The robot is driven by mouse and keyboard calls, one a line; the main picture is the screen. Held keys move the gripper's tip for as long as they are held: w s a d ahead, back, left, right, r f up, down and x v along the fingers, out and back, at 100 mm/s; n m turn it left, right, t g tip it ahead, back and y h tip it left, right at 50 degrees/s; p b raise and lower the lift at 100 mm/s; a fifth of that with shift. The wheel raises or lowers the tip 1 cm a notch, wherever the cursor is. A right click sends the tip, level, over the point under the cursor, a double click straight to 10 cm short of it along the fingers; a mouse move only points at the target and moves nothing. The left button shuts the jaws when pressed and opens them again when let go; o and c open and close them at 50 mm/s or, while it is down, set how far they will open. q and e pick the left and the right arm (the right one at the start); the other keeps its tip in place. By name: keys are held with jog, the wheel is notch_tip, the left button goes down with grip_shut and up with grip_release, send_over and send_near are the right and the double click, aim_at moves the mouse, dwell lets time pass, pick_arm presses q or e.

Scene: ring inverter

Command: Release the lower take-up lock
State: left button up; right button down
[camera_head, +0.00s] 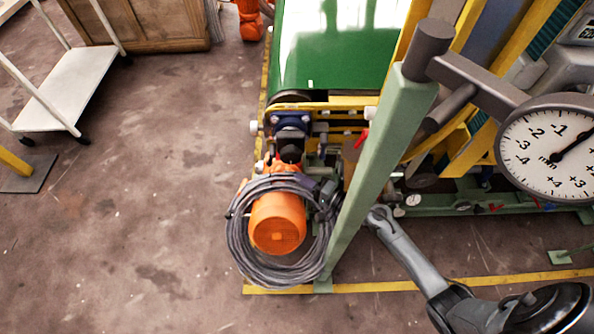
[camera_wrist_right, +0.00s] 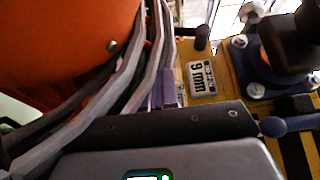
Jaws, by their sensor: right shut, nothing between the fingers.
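My right arm comes in from the lower right and passes behind a green post (camera_head: 382,165). My right gripper (camera_head: 325,190) is partly hidden there, beside the cable coil and the orange motor (camera_head: 277,222). In the right wrist view its narrow fingers (camera_wrist_right: 168,90) are shut and empty, close to the grey cables. Past them is a yellow plate (camera_wrist_right: 212,108) with a white "mm" label (camera_wrist_right: 201,78). A small lever with a rounded blue-grey end (camera_wrist_right: 290,123) lies to the right, apart from the fingers. I cannot tell which part is the lower take-up lock. My left gripper is out of view.
The grey cable coil (camera_head: 240,245) hangs around the motor, close to my right gripper. A dial gauge (camera_head: 548,155) stands at the right. A green belt (camera_head: 300,70) runs at the back. Open floor lies left, with a white cart (camera_head: 75,85).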

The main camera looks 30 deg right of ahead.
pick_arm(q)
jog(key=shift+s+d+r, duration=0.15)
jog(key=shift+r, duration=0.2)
pick_arm(e)
jog(key=shift+s+d+f, duration=0.15)
jog(key=shift+s+d, duration=0.05)
jog(key=shift+s, duration=0.25)
jog(key=shift+s+d+f, duration=0.1)
jog(key=shift+s+d, duration=0.05)
jog(key=shift+s, duration=0.3)
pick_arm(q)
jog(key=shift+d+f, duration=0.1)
